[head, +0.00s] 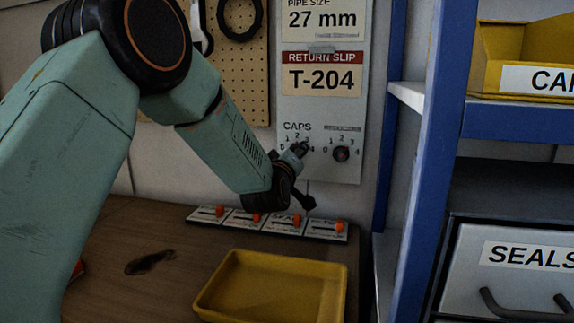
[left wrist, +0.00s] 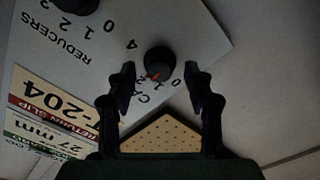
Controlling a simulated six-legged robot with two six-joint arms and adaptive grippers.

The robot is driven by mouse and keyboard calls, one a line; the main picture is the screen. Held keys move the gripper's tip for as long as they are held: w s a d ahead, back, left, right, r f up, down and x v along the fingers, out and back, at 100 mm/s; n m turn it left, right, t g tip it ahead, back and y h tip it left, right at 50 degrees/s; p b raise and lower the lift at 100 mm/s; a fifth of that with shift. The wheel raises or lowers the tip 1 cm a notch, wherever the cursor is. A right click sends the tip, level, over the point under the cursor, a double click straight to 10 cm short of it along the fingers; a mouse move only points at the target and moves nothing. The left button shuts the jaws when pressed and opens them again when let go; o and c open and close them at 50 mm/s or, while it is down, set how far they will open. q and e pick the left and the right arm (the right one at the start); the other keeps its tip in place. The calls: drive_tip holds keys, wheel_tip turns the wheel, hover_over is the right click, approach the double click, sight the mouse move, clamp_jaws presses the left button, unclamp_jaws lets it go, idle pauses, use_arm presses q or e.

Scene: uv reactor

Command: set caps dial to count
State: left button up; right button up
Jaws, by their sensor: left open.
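The CAPS dial (left wrist: 159,61) is a dark round knob on the grey wall panel (head: 319,104). In the left wrist view a red mark shows at its lower left edge; I cannot tell which number it points at. Numbers 0 and 4 show beside it. My left gripper (left wrist: 160,85) is open, with one finger on each side of the dial in that view; contact cannot be told. In the head view the left gripper (head: 305,175) is in front of the panel under the CAPS label and mostly hides the dial. My right gripper is not in view.
The REDUCERS dial (head: 341,154) is just right of the gripper, with PIPE SIZE and RETURN SLIP cards above. Below are a row of orange levers (head: 298,220) and an empty yellow tray (head: 271,284). A blue shelf post (head: 430,150) stands right.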

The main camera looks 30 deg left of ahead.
use_arm(q)
drive_tip(key=v, duration=1.1)
drive_tip(key=shift+s, duration=0.1)
